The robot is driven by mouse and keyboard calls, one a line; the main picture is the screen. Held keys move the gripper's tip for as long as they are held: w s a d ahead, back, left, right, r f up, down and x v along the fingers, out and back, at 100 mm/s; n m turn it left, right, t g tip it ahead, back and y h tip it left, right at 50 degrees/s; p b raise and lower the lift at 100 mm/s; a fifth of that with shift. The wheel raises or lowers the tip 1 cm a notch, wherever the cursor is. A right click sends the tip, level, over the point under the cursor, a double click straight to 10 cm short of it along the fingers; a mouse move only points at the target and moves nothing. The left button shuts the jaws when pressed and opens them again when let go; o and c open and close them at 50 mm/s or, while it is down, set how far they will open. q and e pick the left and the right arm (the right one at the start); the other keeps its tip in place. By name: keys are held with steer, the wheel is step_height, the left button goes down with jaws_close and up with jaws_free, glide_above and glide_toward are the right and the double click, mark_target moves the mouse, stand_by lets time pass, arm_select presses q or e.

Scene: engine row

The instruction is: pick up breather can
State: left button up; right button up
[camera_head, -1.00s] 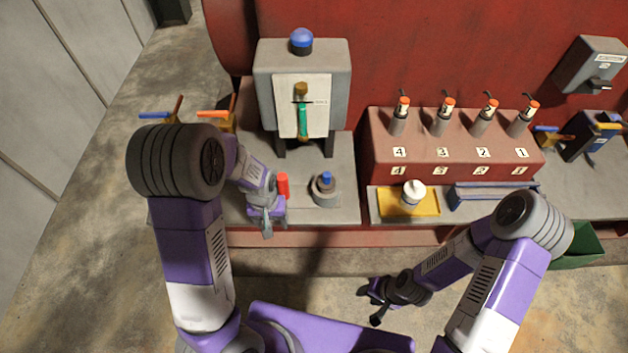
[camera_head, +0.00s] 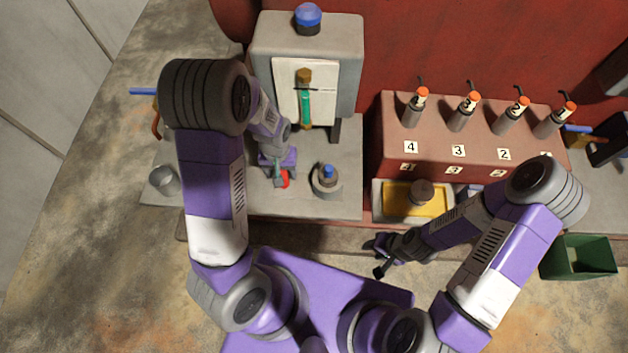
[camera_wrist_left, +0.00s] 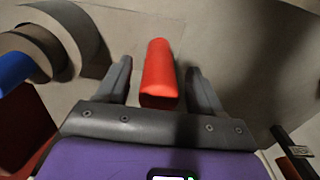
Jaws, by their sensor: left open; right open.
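A red cylinder (camera_head: 285,180) stands on the grey bench and is partly hidden by my left gripper in the head view. No label shows, so I cannot tell for sure that it is the breather can. In the left wrist view the red cylinder (camera_wrist_left: 159,72) lies between the two fingers, with a gap on each side. My left gripper (camera_head: 279,181) is open around it, not visibly touching; it also shows in the left wrist view (camera_wrist_left: 158,80). My right gripper (camera_head: 375,259) is open and empty in front of the bench.
A blue-capped grey fitting (camera_head: 327,180) stands just right of the red cylinder. A grey machine (camera_head: 262,45) rises behind. A grey cup (camera_head: 164,181) stands left. A yellow-floored tray (camera_head: 396,203) lies right, below a numbered red block (camera_head: 390,125). A green bin (camera_head: 577,262) is far right.

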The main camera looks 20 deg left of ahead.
arm_select(q)
step_height(320, 180, down, 3)
steer(key=shift+w+r, duration=0.1)
steer(key=shift+r, duration=0.1)
jaws_close()
stand_by(0.3)
